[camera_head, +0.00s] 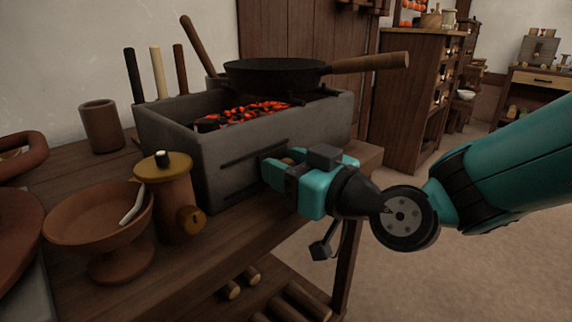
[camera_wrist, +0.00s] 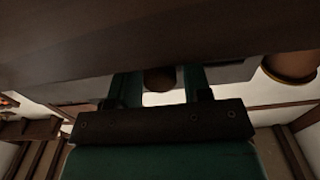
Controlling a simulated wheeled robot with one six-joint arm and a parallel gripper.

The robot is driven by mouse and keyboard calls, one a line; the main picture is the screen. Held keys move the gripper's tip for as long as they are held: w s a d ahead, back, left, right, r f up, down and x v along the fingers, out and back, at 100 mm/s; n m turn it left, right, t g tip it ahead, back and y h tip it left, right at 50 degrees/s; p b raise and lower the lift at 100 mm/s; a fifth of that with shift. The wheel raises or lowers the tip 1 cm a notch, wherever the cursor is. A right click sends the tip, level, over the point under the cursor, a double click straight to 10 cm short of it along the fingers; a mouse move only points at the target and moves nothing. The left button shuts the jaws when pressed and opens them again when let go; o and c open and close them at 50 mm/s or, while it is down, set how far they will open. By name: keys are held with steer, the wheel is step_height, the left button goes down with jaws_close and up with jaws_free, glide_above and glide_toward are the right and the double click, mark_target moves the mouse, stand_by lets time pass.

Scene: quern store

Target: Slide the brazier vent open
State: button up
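The brazier (camera_head: 170,135) is a grey stone box on a wooden bench, with glowing coals (camera_head: 243,115) inside. A dark horizontal slot with a narrow plate (camera_head: 243,161) runs along its front face, and I take this to be the vent. My gripper (camera_head: 279,167) is at the right part of that face. In the wrist view, its two fingers (camera_wrist: 161,84) stand apart with a round brown knob (camera_wrist: 159,79) between them. The knob nearly fills the gap, and I cannot tell whether both fingers touch it. My gripper hides the right part of the vent.
A black pan (camera_head: 275,72) with a wooden handle sits over the brazier's right side. A lidded clay jar (camera_head: 168,190) and a footed clay bowl (camera_head: 95,215) stand left of my gripper. Logs (camera_head: 300,300) lie on the lower shelf. Floor is clear at the right.

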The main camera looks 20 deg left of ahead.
mark_target(244, 172)
jaws_close()
steer(key=s, duration=0.1)
steer(key=s+a+p, duration=0.1)
steer(key=s, duration=0.2)
steer(key=shift+s+a+r, duration=0.15)
steer(key=shift+s+a, duration=0.05)
steer(key=shift+a, duration=0.2)
steer(key=shift+s+a, duration=0.1)
steer(key=shift+s, duration=0.2)
steer(key=shift+o, duration=1.5)
jaws_free()
steer(key=shift+s+a, duration=0.1)
